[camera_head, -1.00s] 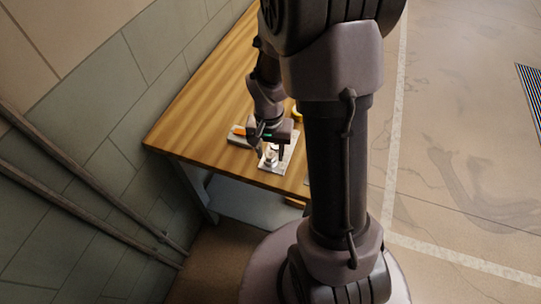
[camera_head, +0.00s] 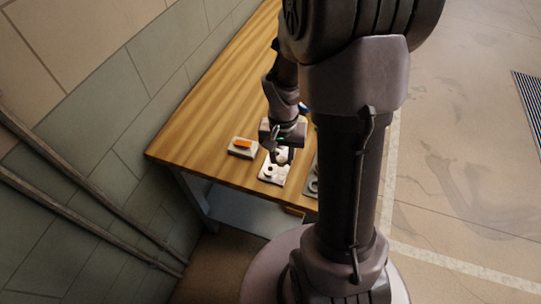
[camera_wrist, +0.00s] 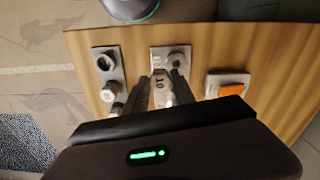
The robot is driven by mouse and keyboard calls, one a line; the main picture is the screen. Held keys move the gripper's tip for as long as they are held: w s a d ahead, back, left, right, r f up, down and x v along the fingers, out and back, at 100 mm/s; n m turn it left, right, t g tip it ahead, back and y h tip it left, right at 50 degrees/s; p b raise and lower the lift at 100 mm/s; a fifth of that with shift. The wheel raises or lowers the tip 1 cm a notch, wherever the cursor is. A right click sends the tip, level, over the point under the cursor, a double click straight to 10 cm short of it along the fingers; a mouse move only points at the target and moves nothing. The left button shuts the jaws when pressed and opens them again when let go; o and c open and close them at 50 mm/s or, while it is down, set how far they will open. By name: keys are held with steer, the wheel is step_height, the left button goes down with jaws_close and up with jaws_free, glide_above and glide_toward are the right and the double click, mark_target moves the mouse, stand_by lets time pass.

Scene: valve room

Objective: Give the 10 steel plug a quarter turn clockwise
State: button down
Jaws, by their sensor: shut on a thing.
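The steel plug (camera_wrist: 161,99) shows between the two fingers of my gripper (camera_wrist: 161,82) in the wrist view; the fingers are shut on it. The number 10 shows there, blurred. The plug stands over a pale metal plate (camera_wrist: 157,54) that also has a round fitting (camera_wrist: 178,61) at its other side. In the head view my gripper (camera_head: 281,156) is at the far end of this plate (camera_head: 274,178), and a dark round spot shows on the plate's nearer part. The fingers hide much of the plug, so I cannot tell how deep it sits.
A second plate (camera_wrist: 101,75) with a ring and pale round pieces lies left in the wrist view. A grey block with an orange top (camera_wrist: 231,90) lies right. All stand near the edge of the wooden bench (camera_head: 215,110), beside a tiled wall (camera_head: 110,110).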

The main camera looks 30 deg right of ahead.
steer(key=s+d, duration=0.2)
steer(key=d, duration=0.1)
steer(key=s+d+p, duration=0.1)
steer(key=s+d, duration=0.2)
steer(key=s+d+r, duration=0.1)
steer(key=s+d, duration=0.1)
steer(key=d, duration=0.2)
steer(key=shift+s+p, duration=0.2)
steer(key=shift+p, duration=0.15)
steer(key=shift+w+a+f+b, duration=0.3)
steer(key=shift+w+a+b, duration=0.3)
steer(key=shift+w+a, duration=1.05)
steer(key=shift+w+a+f+b, duration=0.3)
steer(key=shift+w+a+b, duration=0.3)
steer(key=shift+w+a, duration=1.1)
steer(key=shift+w+a+f+b, duration=0.3)
steer(key=shift+w+a+b, duration=0.45)
steer(key=shift+a, duration=1.6)
steer(key=shift+w, duration=0.15)
steer(key=n+p, duration=0.2)
steer(key=n, duration=0.3)
steer(key=shift+r, duration=0.2)
steer(key=n+p, duration=0.1)
steer(key=n, duration=0.2)
steer(key=shift+f+n, duration=0.15)
steer(key=shift+n, duration=0.25)
steer(key=shift+f, duration=0.1)
